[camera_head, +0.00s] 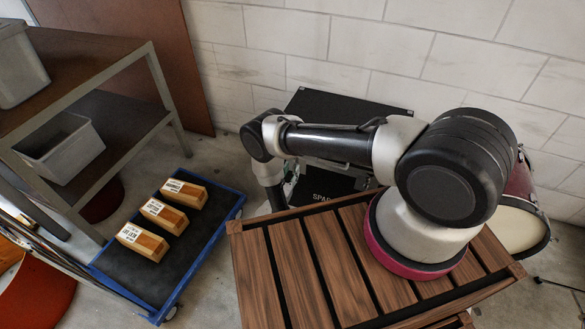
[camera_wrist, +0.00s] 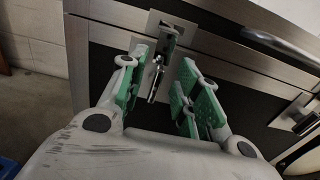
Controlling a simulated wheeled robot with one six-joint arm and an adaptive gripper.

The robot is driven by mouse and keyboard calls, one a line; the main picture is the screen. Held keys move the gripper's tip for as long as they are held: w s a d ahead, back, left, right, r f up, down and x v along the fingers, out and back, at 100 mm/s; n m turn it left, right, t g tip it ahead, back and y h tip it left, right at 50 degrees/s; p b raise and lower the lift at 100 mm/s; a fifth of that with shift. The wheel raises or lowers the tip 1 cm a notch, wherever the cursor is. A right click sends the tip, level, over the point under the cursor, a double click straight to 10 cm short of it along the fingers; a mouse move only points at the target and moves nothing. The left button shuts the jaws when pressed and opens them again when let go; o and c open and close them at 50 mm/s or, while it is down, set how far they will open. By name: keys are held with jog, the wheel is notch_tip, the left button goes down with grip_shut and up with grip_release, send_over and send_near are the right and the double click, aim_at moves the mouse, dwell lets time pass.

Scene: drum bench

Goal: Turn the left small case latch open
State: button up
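The black case (camera_head: 330,108) with white lettering stands against the wall in the head view, partly hidden by my arm. The wrist view shows its dark front (camera_wrist: 235,75) with metal edging up close. The left small case latch (camera_wrist: 155,78) is a silver plate with a narrow metal piece hanging down from it. My gripper (camera_wrist: 162,82), with green finger pads, is open, one finger on each side of this latch. I see gaps beside the latch, but cannot tell its exact depth between the pads. In the head view my fingers are hidden.
A second latch (camera_wrist: 297,115) sits at the right of the case front. A metal handle (camera_wrist: 280,44) lies between the latches, higher up. A slatted wooden bench top (camera_head: 300,262) is under my arm. A blue-edged cart (camera_head: 205,248) with three wooden blocks stands left.

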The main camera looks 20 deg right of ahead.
jog(key=shift+x, duration=1.25)
jog(key=shift+c, duration=0.2)
grip_shut()
